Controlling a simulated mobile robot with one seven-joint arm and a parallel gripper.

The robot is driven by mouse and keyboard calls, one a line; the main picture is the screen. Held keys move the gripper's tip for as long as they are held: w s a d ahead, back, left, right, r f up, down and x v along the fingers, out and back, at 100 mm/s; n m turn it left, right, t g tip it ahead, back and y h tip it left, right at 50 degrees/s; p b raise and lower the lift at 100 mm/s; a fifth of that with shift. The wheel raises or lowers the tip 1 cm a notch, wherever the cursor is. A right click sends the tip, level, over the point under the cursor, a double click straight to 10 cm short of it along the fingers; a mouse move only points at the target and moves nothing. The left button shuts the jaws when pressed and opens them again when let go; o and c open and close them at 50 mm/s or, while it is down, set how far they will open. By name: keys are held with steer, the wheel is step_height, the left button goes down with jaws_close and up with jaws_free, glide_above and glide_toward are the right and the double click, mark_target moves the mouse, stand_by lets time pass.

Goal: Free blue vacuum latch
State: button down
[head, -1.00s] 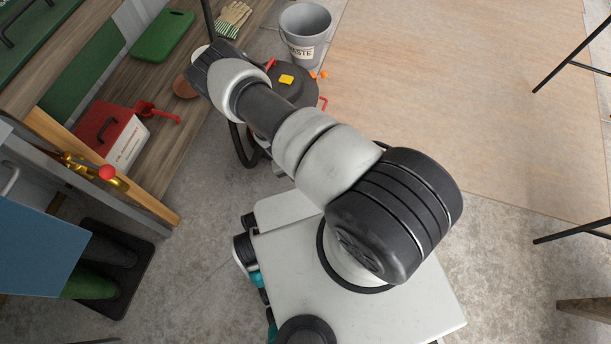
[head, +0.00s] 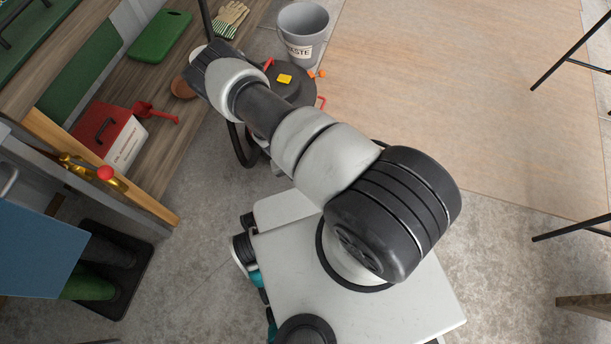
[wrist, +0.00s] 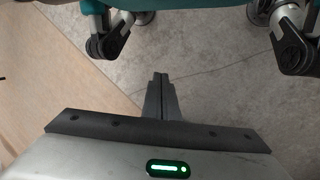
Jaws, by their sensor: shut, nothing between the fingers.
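The vacuum (head: 297,88) stands on the floor at upper centre in the head view, its round dark lid partly behind my arm. A yellow square lies on the lid, and red latch-like parts show at its rim. I see no blue latch; that side may be hidden by my arm. The black hose hangs beside it. My gripper (wrist: 160,77) is shut and empty in the wrist view, over bare concrete, with no part of the vacuum clearly visible there. In the head view my arm reaches to the vacuum's left and hides the gripper.
A grey waste bucket (head: 303,32) stands just behind the vacuum, with small orange pieces nearby. A wooden bench at left holds a red-lidded box (head: 108,138), a red scoop (head: 157,113) and a green board (head: 160,36). Boots stand at lower left.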

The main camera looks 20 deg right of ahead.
steer(key=w+a+f+t, duration=0.1)
steer(key=w+t, duration=0.1)
steer(key=w, duration=0.3)
steer(key=w+a+t+y, duration=0.1)
steer(key=w+t, duration=0.1)
steer(key=w, duration=0.3)
steer(key=shift+a+f, duration=0.3)
steer(key=shift+f, duration=0.05)
steer(key=shift+w, duration=0.65)
steer(key=a+p+v, duration=0.1)
steer(key=p+v, duration=0.3)
steer(key=v, duration=0.9)
steer(key=shift+s, duration=0.2)
